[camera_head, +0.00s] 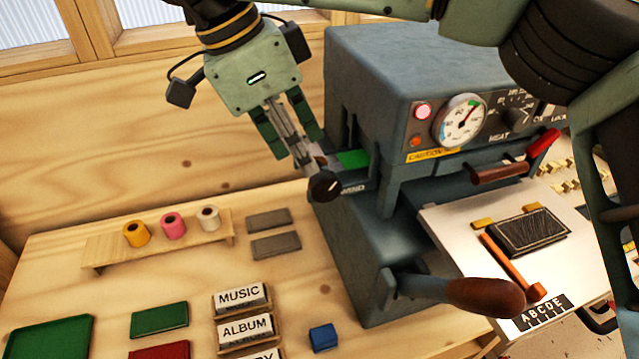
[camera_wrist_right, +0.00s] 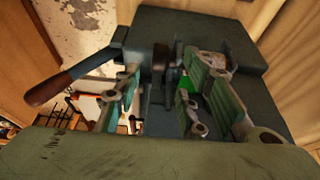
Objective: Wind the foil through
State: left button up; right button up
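The blue-grey foil press (camera_head: 370,80) stands on the wooden bench. A strip of green foil (camera_head: 352,158) shows in its side opening, and a bit of green also shows in the right wrist view (camera_wrist_right: 184,84). A dark round knob (camera_head: 325,185) with a pale mark sits on the press's left side, below the foil. My right gripper (camera_head: 308,165) points down at this knob, fingertips close to it. In the right wrist view the fingers stand apart, with the dark knob (camera_wrist_right: 160,60) between them; I cannot tell whether they touch it. My left gripper is out of view.
A lever with a wooden handle (camera_head: 485,295) sticks out at the press's front. A rack (camera_head: 110,250) with yellow, pink and white rolls stands left. Word blocks (camera_head: 240,298), a blue block (camera_head: 323,337) and green pads (camera_head: 160,319) lie in front. A pale plate (camera_head: 450,225) is right.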

aim_at(320, 177)
jog(key=x, duration=0.5)
jog(key=p+x, duration=0.1)
jog(key=x, duration=0.2)
jog(key=shift+w+d, duration=0.1)
jog(key=shift+d, duration=0.15)
jog(key=shift+r, duration=0.1)
grip_shut()
